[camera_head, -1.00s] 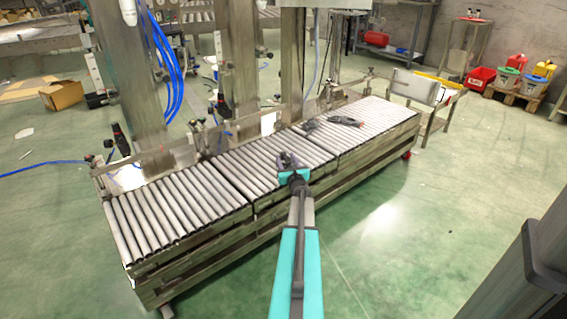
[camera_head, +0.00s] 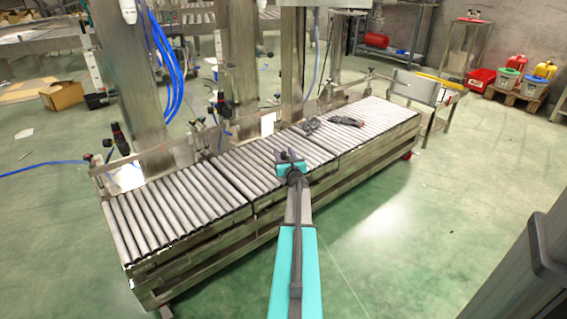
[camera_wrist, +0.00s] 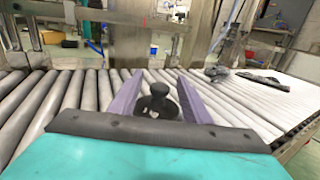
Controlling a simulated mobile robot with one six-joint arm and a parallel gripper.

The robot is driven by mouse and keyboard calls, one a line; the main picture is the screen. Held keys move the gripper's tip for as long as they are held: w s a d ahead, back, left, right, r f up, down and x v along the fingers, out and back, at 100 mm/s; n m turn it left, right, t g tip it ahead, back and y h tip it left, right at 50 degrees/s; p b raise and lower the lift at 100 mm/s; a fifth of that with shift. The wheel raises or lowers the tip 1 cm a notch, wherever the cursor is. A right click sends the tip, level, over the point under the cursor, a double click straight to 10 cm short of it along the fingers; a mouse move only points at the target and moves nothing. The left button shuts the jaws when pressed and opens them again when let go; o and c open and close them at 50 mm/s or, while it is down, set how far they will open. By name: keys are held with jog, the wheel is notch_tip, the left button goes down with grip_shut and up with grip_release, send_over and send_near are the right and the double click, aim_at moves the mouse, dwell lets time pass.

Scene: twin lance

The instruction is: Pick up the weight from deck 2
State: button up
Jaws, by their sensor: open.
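The weight (camera_wrist: 158,102) is a small dark piece with a round knob on top and a wider base. In the wrist view it stands upright between the two purple-grey fingers of my gripper (camera_wrist: 160,78). The fingers are open, one to each side of it, and I cannot tell whether either touches it. Its lower part is partly hidden by the gripper body. In the head view my gripper (camera_head: 290,154) is over the front part of the middle roller section (camera_head: 232,160); the weight is too small there to make out clearly.
Two dark objects lie on the right roller section: a small one (camera_head: 311,127) and a longer one (camera_head: 346,121). They also show at right in the wrist view (camera_wrist: 262,80). Steel posts (camera_head: 238,70) stand behind the conveyor. The left roller section (camera_head: 160,215) is clear.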

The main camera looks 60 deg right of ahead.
dwell(0.3)
grip_shut()
dwell(1.2)
jog(key=shift+r, duration=0.1)
